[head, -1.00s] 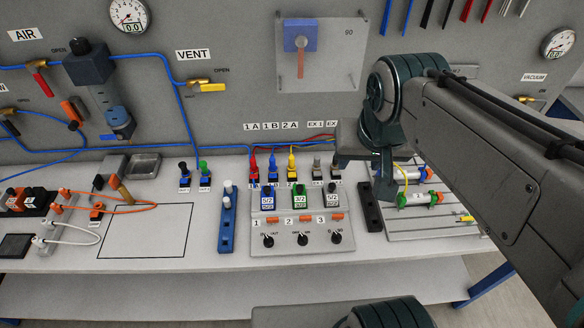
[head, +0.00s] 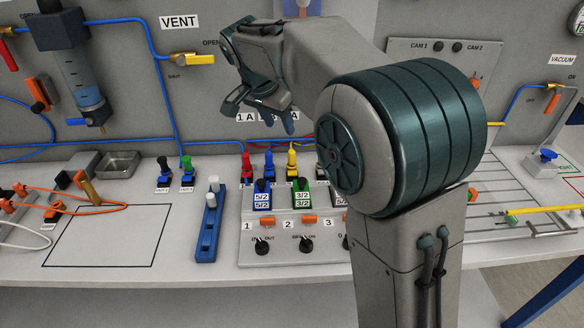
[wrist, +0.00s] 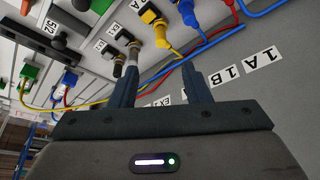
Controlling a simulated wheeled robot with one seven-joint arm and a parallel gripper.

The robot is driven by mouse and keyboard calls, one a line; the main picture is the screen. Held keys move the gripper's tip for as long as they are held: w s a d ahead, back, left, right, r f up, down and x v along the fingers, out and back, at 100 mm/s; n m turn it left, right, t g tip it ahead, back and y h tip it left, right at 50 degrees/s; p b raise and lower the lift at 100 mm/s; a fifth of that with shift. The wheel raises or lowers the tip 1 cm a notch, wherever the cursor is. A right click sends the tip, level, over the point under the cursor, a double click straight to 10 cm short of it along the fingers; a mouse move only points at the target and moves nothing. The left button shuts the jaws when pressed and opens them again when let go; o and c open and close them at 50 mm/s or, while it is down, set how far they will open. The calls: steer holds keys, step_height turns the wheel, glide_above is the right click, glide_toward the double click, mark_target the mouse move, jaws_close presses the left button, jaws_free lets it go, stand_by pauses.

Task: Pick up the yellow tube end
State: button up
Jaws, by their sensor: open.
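My gripper (head: 262,110) is above and behind the row of plugs, in front of the wall labels. In the wrist view my gripper (wrist: 160,82) has its two fingers apart with nothing between them. The yellow plug lies beyond the fingertips, apart from them.
The red plug (head: 247,166) and blue plug (head: 269,164) stand close beside the yellow one. The valve panel (head: 290,222) with switches is in front. A blue rack (head: 209,228) stands left of it. My arm covers the bench to the right. The outlined rectangle at left is clear.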

glide_above(291, 152)
steer(key=s+a, duration=0.1)
steer(key=s, duration=0.1)
steer(key=f, duration=0.6)
steer(key=shift+a+f, duration=0.2)
steer(key=shift+f, duration=0.15)
steer(key=shift+x, duration=3.15)
steer(key=shift+w, duration=0.2)
